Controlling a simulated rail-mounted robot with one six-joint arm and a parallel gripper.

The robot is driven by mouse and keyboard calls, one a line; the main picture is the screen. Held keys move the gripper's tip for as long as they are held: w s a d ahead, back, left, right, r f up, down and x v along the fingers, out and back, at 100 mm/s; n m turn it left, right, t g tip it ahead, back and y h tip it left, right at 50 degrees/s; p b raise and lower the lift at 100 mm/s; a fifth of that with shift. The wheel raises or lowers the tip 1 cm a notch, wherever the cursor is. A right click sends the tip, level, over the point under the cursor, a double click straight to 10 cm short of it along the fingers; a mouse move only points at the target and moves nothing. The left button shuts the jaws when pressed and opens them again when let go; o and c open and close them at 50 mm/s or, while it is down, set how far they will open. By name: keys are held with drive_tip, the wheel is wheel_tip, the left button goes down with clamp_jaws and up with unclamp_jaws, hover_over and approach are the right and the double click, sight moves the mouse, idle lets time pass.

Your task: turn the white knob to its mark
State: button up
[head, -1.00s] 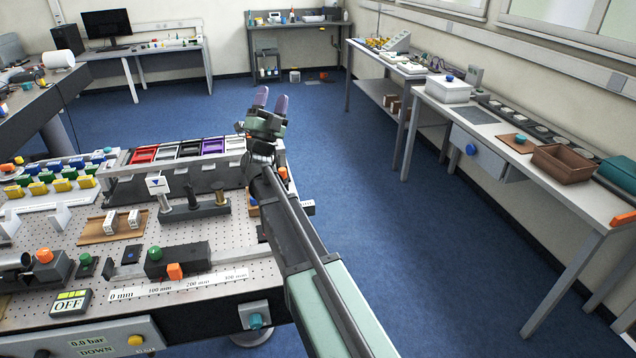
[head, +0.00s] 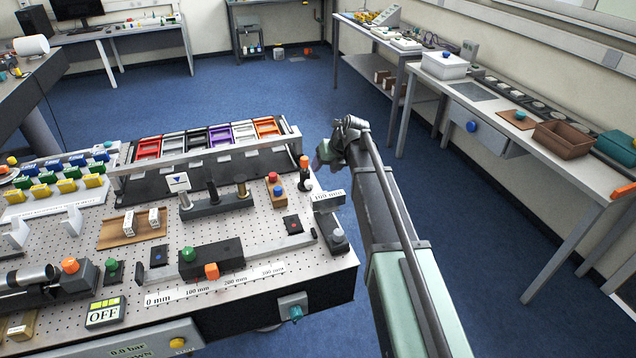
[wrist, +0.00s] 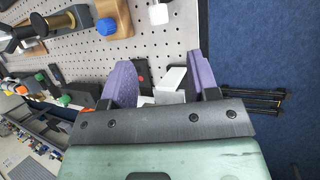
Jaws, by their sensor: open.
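A pale knob (head: 337,234) sits on a grey block at the right front corner of the perforated table; it looks like the white knob, and its mark is too small to make out. I cannot pick this knob out in the wrist view. My gripper (wrist: 161,68) is open and empty, its two purple fingers apart. In the head view my gripper (head: 325,152) is beyond the table's right edge, farther back than the knob and apart from it; its fingers are mostly hidden there.
A lever with an orange top (head: 304,163) and a wooden block with buttons (head: 275,190) stand behind. A slider with an orange handle (head: 211,271) is to the left. Blue floor is clear right of the table.

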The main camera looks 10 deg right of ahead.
sight(312, 184)
drive_tip(key=b+x, duration=0.9)
drive_tip(key=x, duration=0.2)
drive_tip(key=shift+a+b, duration=0.1)
drive_tip(key=shift+b, duration=0.2)
drive_tip(key=shift+s+r, duration=0.1)
drive_tip(key=shift+r, duration=0.05)
drive_tip(key=shift+c, duration=0.5)
drive_tip(key=c, duration=0.8)
drive_tip(key=shift+f+y+b, duration=0.35)
drive_tip(key=shift+y+b, duration=0.15)
drive_tip(key=shift+y, duration=0.2)
drive_tip(key=shift+c, duration=0.2)
drive_tip(key=shift+d+m+y+b, duration=0.3)
drive_tip(key=shift+y+b, duration=0.1)
drive_tip(key=shift+y, duration=0.1)
drive_tip(key=shift+a+r+y, duration=0.15)
drive_tip(key=shift+r+y, duration=0.1)
drive_tip(key=shift+y, duration=0.15)
drive_tip(key=o, duration=0.9)
drive_tip(key=shift+o, duration=0.2)
